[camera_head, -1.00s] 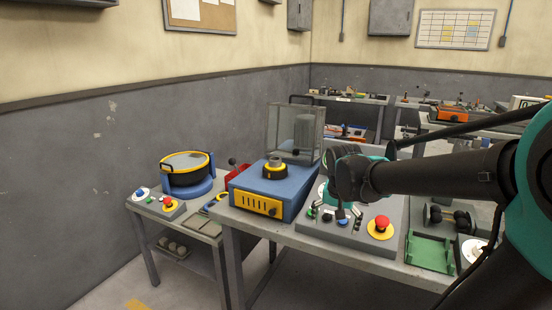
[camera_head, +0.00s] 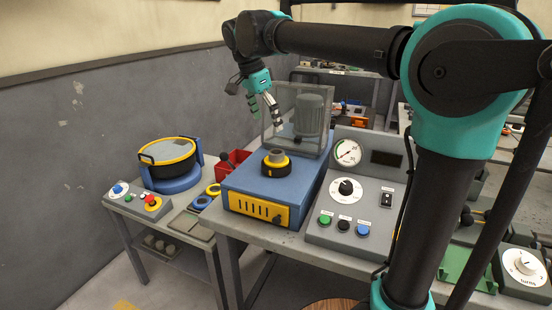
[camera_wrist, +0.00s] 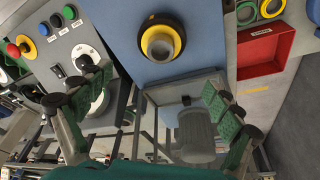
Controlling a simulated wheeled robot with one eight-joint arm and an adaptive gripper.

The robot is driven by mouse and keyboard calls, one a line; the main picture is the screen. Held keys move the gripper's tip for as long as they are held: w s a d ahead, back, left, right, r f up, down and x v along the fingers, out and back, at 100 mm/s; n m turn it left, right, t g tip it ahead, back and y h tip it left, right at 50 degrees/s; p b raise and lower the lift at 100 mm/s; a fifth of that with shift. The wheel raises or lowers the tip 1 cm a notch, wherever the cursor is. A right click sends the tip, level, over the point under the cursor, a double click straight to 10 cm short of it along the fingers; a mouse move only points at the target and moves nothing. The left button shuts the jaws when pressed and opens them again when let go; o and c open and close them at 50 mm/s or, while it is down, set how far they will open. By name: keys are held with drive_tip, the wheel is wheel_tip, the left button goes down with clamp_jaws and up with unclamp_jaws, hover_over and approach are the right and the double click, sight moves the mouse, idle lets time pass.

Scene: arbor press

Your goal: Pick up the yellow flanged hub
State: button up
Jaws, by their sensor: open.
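The yellow flanged hub (camera_head: 276,164) appears to be the round piece with a yellow band, dark rim and grey collar on the blue machine top. It also shows in the wrist view (camera_wrist: 161,41), upper middle, with its bore facing the camera. My gripper (camera_head: 265,112) is open and empty, above the hub and slightly to its left in the head view. In the wrist view the green-padded fingers of my gripper (camera_wrist: 150,82) are spread wide, with the hub beyond and above the fingertips. Nothing touches the hub.
A clear guard box with a grey motor (camera_head: 308,115) stands directly behind the hub. A control panel (camera_head: 352,205) is to the right. A red bin (camera_head: 231,165) and loose rings (camera_head: 201,203) lie left. A yellow-rimmed round device (camera_head: 170,160) stands further left.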

sight(276, 152)
drive_tip(key=x, duration=1.3)
drive_tip(key=shift+w, duration=0.1)
drive_tip(key=shift+c, duration=0.4)
drive_tip(key=shift+r, duration=0.1)
drive_tip(key=c, duration=1.6)
drive_tip(key=shift+r, duration=0.15)
